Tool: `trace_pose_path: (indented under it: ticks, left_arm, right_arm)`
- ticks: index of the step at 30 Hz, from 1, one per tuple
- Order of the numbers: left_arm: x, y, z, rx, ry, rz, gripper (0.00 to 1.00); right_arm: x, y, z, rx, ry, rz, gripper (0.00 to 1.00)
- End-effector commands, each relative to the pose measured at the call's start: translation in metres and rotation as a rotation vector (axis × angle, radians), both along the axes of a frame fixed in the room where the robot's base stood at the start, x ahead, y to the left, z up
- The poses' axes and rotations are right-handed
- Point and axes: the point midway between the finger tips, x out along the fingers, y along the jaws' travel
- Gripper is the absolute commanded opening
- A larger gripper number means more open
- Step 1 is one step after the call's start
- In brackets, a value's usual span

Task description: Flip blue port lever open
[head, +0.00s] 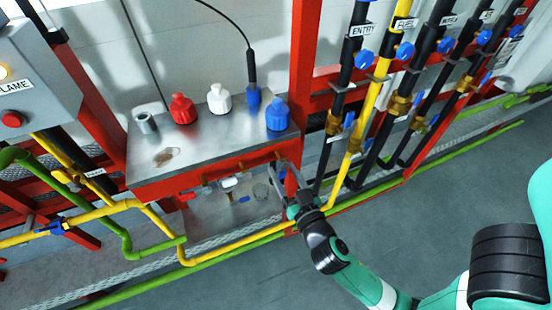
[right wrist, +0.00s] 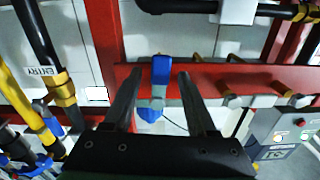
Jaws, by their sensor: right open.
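The blue port lever (right wrist: 161,68) shows in the right wrist view. It stands upright against a red rail, with a metal fitting at its lower end. My right gripper (right wrist: 158,82) is open, with one dark finger on each side of the lever and a gap on both sides. In the head view my right gripper (head: 287,180) is at the right front corner of the metal-topped bench (head: 200,145). The lever cannot be made out there behind the fingers. My left gripper is not in view.
More brass fittings (right wrist: 231,100) sit along the red rail. Pipes with blue valves (head: 404,50) rise at right. The floor in front is clear.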

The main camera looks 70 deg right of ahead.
Motion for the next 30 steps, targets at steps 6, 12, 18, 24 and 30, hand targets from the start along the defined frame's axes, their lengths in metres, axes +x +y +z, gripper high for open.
trace_pose_path:
  ticks: [6, 12, 18, 24, 30]
  left_arm:
    - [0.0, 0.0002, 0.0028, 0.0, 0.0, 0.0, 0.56]
    - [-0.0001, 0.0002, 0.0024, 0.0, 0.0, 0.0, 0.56]
    - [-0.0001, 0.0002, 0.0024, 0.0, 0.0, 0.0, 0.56]
    - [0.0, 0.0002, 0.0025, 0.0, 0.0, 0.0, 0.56]
    - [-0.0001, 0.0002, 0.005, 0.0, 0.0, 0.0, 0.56]
  right_arm:
    - [0.0031, -0.0044, -0.0001, -0.001, -0.001, -0.001, 0.57]
    - [0.0031, -0.0043, -0.0003, -0.001, -0.001, -0.001, 0.54]
    - [0.003, -0.0042, -0.0003, -0.001, -0.001, -0.001, 0.18]
    - [0.0031, -0.0042, -0.0002, 0.0, -0.001, -0.001, 0.0]
    - [0.0014, -0.006, 0.0005, -0.042, 0.04, -0.003, 0.0]
